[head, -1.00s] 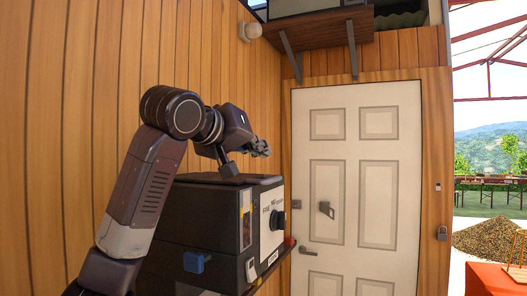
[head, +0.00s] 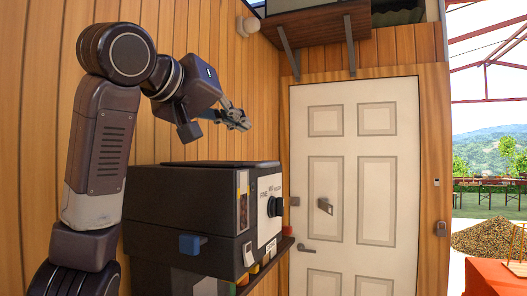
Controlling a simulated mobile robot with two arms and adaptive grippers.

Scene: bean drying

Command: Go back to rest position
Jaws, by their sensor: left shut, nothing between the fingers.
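My left gripper (head: 238,120) is in the upper middle-left of the head view, at the end of my raised left arm. It is shut and holds nothing. It hangs in the air above the dark box-shaped machine (head: 165,217), clear of its top. The machine has a pale front panel with a black knob (head: 275,206) and a blue part (head: 190,244) on its near side. My right gripper is not in view.
A wooden plank wall (head: 225,60) runs close behind my left arm. A white door (head: 358,185) stands shut beyond the machine, under a bracketed shelf (head: 325,32). At the right lie a bean pile (head: 485,237) and a red-covered table (head: 492,279).

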